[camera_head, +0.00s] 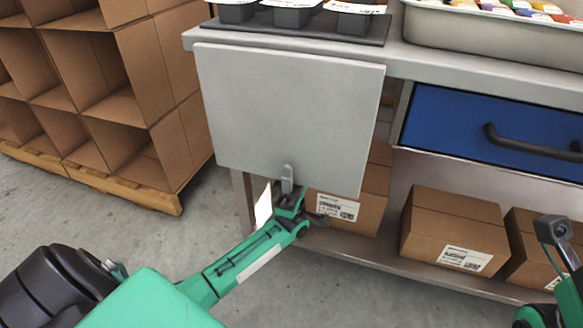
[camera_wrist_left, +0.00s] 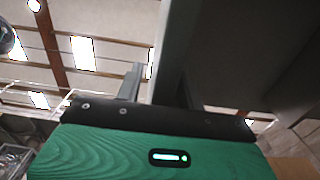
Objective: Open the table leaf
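The table leaf (camera_head: 285,115) is a flat light-grey panel hanging down from the front edge of the table (camera_head: 410,52). My left gripper (camera_head: 288,190) is at the leaf's lower edge, right of its middle. One grey finger stands in front of the leaf's face; the other is hidden in the head view. In the left wrist view, looking up, the leaf's narrow edge (camera_wrist_left: 172,60) rises beside a finger (camera_wrist_left: 130,84), with a small gap between them. The gripper looks open around the edge. My right arm's end (camera_head: 555,235) shows partly at the right; its finger state is unclear.
A blue drawer (camera_head: 470,125) with a black handle sits right of the leaf. Cartons (camera_head: 450,225) stand on the lower shelf, one (camera_head: 350,205) close behind my left gripper. A black tray (camera_head: 300,27) is on the tabletop above the leaf. Cardboard bins stand on a pallet (camera_head: 110,185) at left.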

